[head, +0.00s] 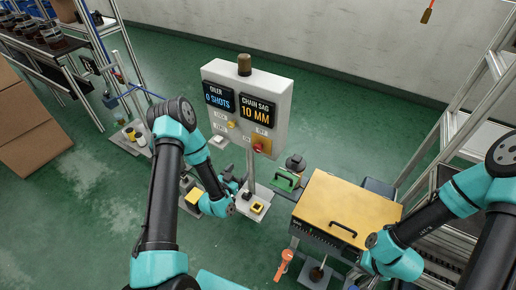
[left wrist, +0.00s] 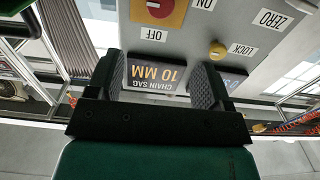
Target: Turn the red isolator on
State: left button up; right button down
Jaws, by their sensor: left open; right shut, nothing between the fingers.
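The red isolator (head: 259,147) is a red knob on a yellow plate at the lower right of the grey control panel (head: 277,100). In the left wrist view, which shows the panel upside down, the red knob (left wrist: 154,8) is cut by the top edge. An OFF label (left wrist: 153,35) and an ON label (left wrist: 205,4) are beside its plate; I cannot tell which the knob points to. My left gripper (head: 232,185) is open and empty, below and left of the isolator, apart from it. Its fingers (left wrist: 160,72) frame the CHAIN SAG display. My right gripper's fingers are out of view.
A yellow knob (left wrist: 217,50) by a LOCK label is near the isolator. A post with a yellow-button base (head: 257,208) stands under the panel. A green-handled unit (head: 287,180) and a yellow-lidded box (head: 345,208) are to the right. Green floor is clear behind the box.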

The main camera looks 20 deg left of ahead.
aim_at(257, 149)
pick_arm(q)
jog(key=w+d, duration=0.1)
jog(key=w, duration=0.4)
jog(key=w+d, duration=0.1)
jog(key=w, duration=0.5)
jog(key=w+d, duration=0.1)
jog(key=w, duration=0.4)
jog(key=shift+w, duration=0.35)
jog(key=shift+c, duration=0.3)
jog(key=c, duration=0.8)
jog(key=shift+c, duration=0.2)
